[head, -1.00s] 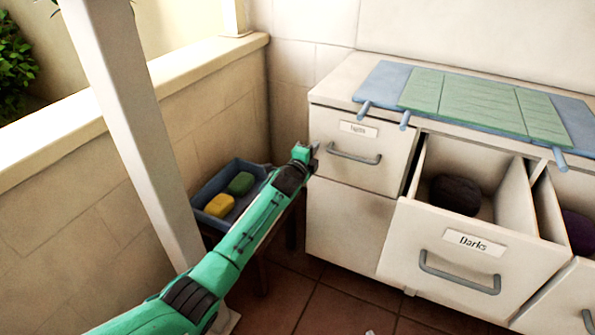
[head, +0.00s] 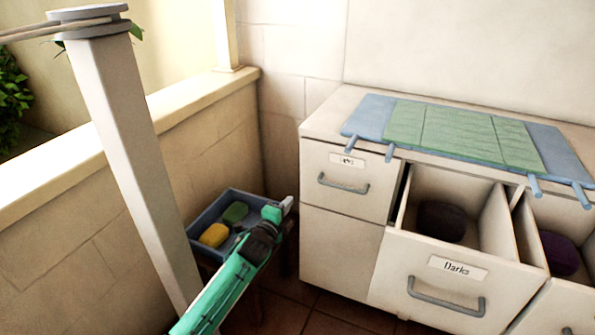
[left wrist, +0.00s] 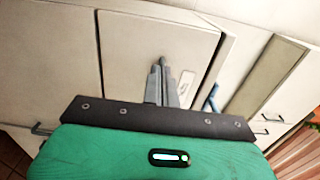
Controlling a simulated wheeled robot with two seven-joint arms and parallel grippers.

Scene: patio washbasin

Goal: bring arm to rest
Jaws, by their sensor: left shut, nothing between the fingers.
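My left arm comes in from the bottom of the head view. Its gripper (head: 286,204) is shut and empty, in front of the cabinet's left side and by the blue tray. In the left wrist view the two fingers (left wrist: 162,84) are together with nothing between them, pointing at the pale cabinet front. They look apart from the cabinet, though the gap is hard to judge. My right gripper is not in view.
A blue tray (head: 184,227) holds a yellow (head: 214,235) and a green block (head: 235,212). The "Darks" drawer (head: 440,275) stands open with a dark bundle (head: 440,220) inside. Another open drawer at right holds a purple bundle (head: 560,254). A white post (head: 125,150) stands at left.

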